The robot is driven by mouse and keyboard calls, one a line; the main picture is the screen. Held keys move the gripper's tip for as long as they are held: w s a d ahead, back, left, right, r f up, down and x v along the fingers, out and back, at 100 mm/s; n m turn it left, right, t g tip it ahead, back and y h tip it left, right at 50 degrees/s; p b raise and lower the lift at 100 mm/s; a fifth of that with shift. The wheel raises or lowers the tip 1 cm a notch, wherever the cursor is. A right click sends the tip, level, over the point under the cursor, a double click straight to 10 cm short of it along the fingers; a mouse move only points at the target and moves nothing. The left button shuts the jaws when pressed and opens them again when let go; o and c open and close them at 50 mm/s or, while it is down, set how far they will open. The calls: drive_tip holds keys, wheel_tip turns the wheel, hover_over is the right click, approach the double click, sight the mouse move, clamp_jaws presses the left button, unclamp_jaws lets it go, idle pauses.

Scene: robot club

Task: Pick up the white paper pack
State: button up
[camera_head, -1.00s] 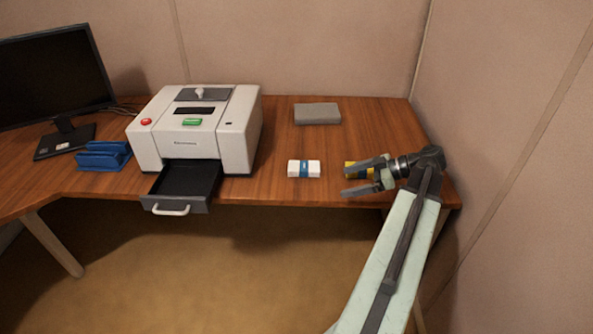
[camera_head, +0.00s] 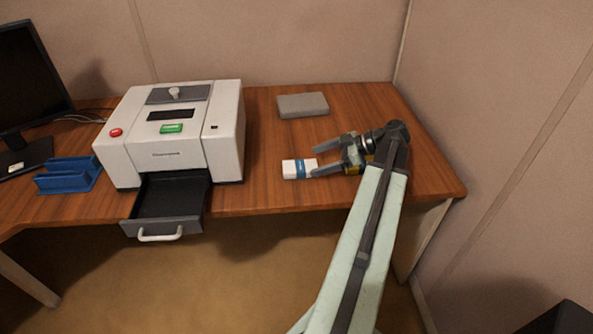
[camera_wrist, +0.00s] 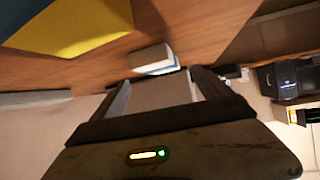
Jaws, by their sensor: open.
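The white paper pack (camera_head: 289,170) has a blue band and lies on the wooden desk, to the right of the printer's open drawer. My gripper (camera_head: 315,160) is open and points left. Its near fingertip appears right at the pack's right end in the head view; I cannot tell if it touches. The far fingertip is behind and to the right of the pack. In the wrist view the pack (camera_wrist: 151,57) shows just beyond the open fingers (camera_wrist: 162,80), with nothing held between them.
The printer (camera_head: 170,132) stands left with its drawer (camera_head: 168,198) pulled out. A grey block (camera_head: 302,104) lies behind the pack. A yellow thing, mostly hidden behind my gripper, shows large in the wrist view (camera_wrist: 80,30). A blue holder (camera_head: 68,177) and a monitor (camera_head: 28,85) are further left.

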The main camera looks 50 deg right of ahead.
sight(303, 166)
drive_tip(key=b+x, duration=0.2)
drive_tip(key=x, duration=0.3)
drive_tip(key=shift+f+b, duration=0.25)
drive_tip(key=shift+b, duration=0.05)
drive_tip(key=shift+w+a, duration=0.15)
drive_tip(key=shift+w, duration=0.1)
drive_tip(key=shift+r, duration=0.1)
drive_tip(key=shift+c, duration=0.3)
drive_tip(key=c, duration=1.7)
wheel_tip(303, 166, up, 10)
drive_tip(key=p, duration=1)
